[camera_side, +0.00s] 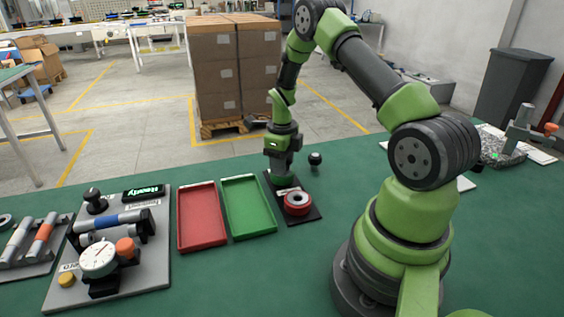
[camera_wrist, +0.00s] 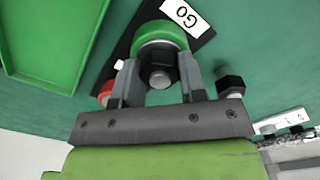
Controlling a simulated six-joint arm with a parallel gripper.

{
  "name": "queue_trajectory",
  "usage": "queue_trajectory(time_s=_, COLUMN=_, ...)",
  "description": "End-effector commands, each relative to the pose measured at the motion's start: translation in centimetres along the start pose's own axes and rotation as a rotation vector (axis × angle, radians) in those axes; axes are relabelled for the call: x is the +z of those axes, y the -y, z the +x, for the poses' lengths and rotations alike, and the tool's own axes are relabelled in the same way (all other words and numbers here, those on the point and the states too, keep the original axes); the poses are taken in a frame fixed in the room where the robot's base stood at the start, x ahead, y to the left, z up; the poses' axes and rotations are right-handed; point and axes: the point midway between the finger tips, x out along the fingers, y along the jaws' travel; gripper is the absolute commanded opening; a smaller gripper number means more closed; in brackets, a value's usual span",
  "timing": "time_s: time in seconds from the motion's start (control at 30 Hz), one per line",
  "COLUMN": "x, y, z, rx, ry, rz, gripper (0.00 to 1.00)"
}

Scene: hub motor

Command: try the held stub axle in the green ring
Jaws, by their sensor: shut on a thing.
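My gripper (camera_wrist: 159,63) is shut on the stub axle (camera_wrist: 160,78), a grey metal piece whose near end shows between the fingers in the wrist view. The green ring (camera_wrist: 158,30) lies just beyond the fingertips, in line with the axle. In the side view my gripper (camera_side: 283,168) points down over the far end of a black plate (camera_side: 312,212). The axle is hidden there. The fingers and axle cover part of the ring's opening, so I cannot tell how far the axle is inside it.
A red ring (camera_side: 297,202) sits on the plate's near end. A GO label (camera_wrist: 187,17) lies beside the green ring. A black knob-like part (camera_side: 315,160) stands to the right. Green (camera_side: 249,207) and red (camera_side: 202,217) trays and a dial gauge (camera_side: 98,258) are to the left.

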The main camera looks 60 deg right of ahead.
Motion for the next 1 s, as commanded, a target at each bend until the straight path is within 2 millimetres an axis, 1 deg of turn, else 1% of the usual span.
queue_trajectory(time_s=1.0, x=0.0, y=0.0, z=-3.0, rx=-0.001, ry=0.001, rz=-0.001, gripper=0.08)
